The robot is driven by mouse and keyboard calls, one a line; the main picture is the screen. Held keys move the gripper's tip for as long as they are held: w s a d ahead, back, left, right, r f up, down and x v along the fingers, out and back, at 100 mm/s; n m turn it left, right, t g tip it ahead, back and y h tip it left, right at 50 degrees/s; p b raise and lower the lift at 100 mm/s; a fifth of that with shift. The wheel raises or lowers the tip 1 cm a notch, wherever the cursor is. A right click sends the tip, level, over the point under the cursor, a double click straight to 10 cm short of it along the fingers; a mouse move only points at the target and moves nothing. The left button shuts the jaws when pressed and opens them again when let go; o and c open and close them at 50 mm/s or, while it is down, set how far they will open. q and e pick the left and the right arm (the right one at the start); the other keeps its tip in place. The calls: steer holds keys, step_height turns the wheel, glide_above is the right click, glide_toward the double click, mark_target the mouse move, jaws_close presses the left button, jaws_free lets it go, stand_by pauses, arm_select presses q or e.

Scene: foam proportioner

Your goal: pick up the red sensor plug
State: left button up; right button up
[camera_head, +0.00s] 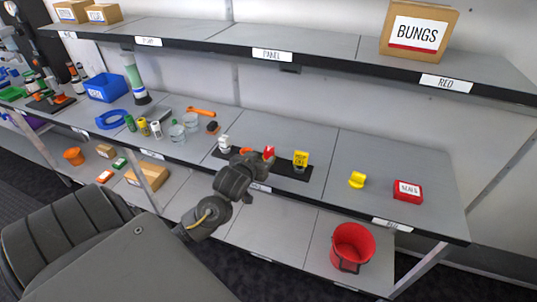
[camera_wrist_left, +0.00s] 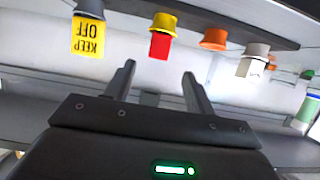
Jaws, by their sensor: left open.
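The red sensor plug (camera_head: 269,151) stands on a dark strip (camera_head: 285,170) on the middle shelf, partly hidden by my gripper in the head view. In the left wrist view, which looks upside down, the plug (camera_wrist_left: 159,46) is a red block with a yellow round part. My left gripper (camera_wrist_left: 159,70) is open and empty. Its fingertips are on either side of the line to the plug, apart from it. In the head view the left gripper (camera_head: 255,158) is at the shelf's front, close to the plug. My right gripper is not in view.
On the same strip are a yellow tagged piece (camera_head: 300,159) reading KEEP OFF, an orange piece (camera_head: 246,150) and a white piece (camera_head: 224,143). A yellow part (camera_head: 357,180) and a red box (camera_head: 408,191) lie to the right. The upper shelf (camera_head: 250,42) overhangs behind.

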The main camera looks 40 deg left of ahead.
mark_target(267, 151)
arm_select(q)
steer(key=shift+p+x, duration=0.4)
steer(key=shift+x, duration=2.4)
steer(key=shift+w+a+r+p, duration=0.1)
steer(key=shift+w+p, duration=0.2)
steer(key=shift+w, duration=0.1)
steer(key=p+x, duration=0.1)
steer(key=x, duration=0.3)
steer(key=shift+w, duration=0.25)
steer(key=c, duration=1.1)
steer(key=shift+o, duration=0.2)
